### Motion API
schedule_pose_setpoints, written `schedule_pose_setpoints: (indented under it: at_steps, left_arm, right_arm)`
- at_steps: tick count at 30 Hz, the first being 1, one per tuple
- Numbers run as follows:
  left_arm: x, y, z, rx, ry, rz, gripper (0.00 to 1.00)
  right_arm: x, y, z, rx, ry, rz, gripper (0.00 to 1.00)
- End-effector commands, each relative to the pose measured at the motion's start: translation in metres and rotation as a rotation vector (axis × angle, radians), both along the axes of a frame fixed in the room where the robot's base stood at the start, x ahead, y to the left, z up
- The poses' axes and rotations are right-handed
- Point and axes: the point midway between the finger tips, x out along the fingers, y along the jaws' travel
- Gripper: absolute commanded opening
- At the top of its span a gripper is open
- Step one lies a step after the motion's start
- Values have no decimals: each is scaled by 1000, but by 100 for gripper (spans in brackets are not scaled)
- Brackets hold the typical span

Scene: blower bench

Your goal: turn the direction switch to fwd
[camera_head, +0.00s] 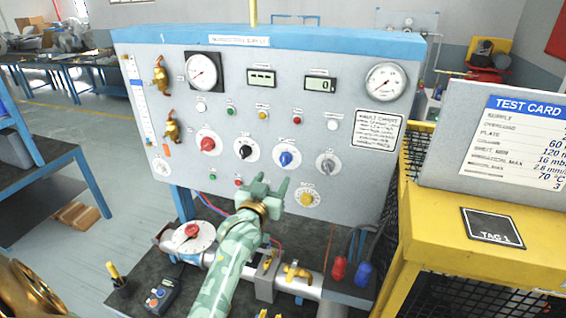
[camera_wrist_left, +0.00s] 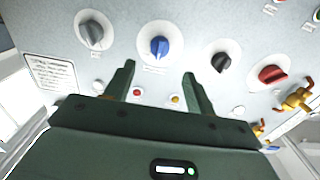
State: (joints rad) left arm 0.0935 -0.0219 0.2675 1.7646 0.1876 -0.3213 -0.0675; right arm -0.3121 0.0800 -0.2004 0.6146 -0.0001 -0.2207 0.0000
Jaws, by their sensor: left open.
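The panel (camera_head: 300,50) carries a row of turning knobs: red (camera_head: 208,144), black (camera_head: 246,153), blue (camera_head: 286,158) and grey (camera_head: 325,163). Their labels are too small to read, so I cannot tell which is the direction switch. My left gripper (camera_head: 268,188) is open and empty in front of the panel, below the black and blue knobs. In the left wrist view, which shows the panel turned over, the blue knob (camera_wrist_left: 160,46) lies just past the gap between the fingertips (camera_wrist_left: 158,72). The grey knob (camera_wrist_left: 92,33) and black knob (camera_wrist_left: 221,62) lie to either side. My right gripper is not in view.
Brass valves (camera_head: 172,128) stick out at the panel's left. A yellow button (camera_head: 306,199) sits low on the panel. Below are pipes with a red-knobbed dial (camera_head: 192,231) and a pendant (camera_head: 160,295). A yellow cage frame (camera_head: 480,245) stands at the right.

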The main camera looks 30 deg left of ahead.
Motion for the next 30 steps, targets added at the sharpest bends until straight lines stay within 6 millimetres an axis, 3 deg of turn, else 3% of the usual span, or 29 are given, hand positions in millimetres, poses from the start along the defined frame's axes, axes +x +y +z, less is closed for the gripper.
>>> schedule_pose_setpoints:
  at_steps: [3, 10, 15, 24, 29, 30]
  left_arm:
    - [31, 8, 2, -1, -1, 0, 55]
    - [73, 18, 0, 0, 0, 0, 55]
    - [87, 21, 0, 0, 0, 0, 55]
    - [89, 21, 0, 0, 1, 0, 55]
    - [89, 21, 0, 0, 1, 0, 11]
    - [89, 21, 0, 0, 1, 0, 11]
  right_arm:
    - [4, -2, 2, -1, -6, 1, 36]
    - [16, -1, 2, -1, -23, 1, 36]
    - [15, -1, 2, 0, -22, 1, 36]
    - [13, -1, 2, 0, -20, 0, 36]
    - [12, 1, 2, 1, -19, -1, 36]
    - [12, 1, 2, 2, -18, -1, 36]
